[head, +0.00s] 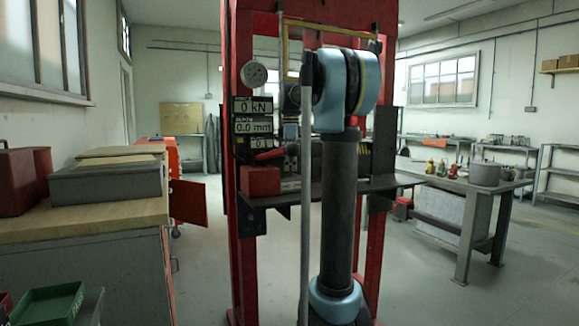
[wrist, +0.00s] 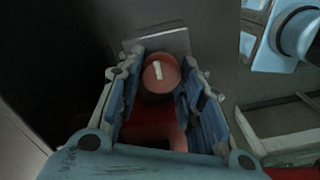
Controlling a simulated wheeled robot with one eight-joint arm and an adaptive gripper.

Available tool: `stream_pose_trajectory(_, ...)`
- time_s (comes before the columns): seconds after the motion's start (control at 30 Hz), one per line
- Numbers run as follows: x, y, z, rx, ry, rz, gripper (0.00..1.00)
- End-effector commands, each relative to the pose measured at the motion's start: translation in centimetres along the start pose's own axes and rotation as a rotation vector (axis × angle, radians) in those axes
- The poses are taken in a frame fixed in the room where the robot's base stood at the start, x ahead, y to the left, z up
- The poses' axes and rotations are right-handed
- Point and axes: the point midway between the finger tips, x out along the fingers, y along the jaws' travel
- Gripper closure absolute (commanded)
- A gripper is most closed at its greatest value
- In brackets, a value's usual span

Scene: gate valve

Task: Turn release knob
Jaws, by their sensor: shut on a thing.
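The release knob (wrist: 161,76) shows in the wrist view as a round, dull red cap with a white mark, the mark close to upright and slightly tilted. It sits in front of a grey plate (wrist: 160,43). My gripper (wrist: 162,66) has one finger on each side of the knob and is shut on it. In the head view my own arm stands in front, and neither the knob nor the gripper can be made out.
A red press frame (head: 243,100) stands ahead, with a dial gauge (head: 254,74), digital readouts (head: 253,116) and a dark shelf (head: 285,205). A red block (head: 260,181) sits on the shelf. A workbench (head: 100,214) is at left, a metal table (head: 465,186) at right.

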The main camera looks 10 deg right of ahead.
Motion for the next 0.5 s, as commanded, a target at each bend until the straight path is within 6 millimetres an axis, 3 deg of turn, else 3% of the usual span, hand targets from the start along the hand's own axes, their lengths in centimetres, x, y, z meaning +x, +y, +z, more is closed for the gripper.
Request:
stream_pose_trajectory(0.23, -0.07, 0.27, 0.13, 0.002, -0.002, 0.006, 0.9)
stream_pose_trajectory(0.27, -0.07, 0.27, 0.13, 0.002, -0.003, 0.006, 0.59)
stream_pose_trajectory(0.3, -0.06, 0.25, 0.12, 0.002, -0.002, 0.005, 0.5)
stream_pose_trajectory(0.33, -0.06, 0.24, 0.11, 0.002, -0.002, 0.005, 0.45)
stream_pose_trajectory(0.5, -0.04, 0.14, 0.07, 0.001, -0.001, 0.003, 0.45)
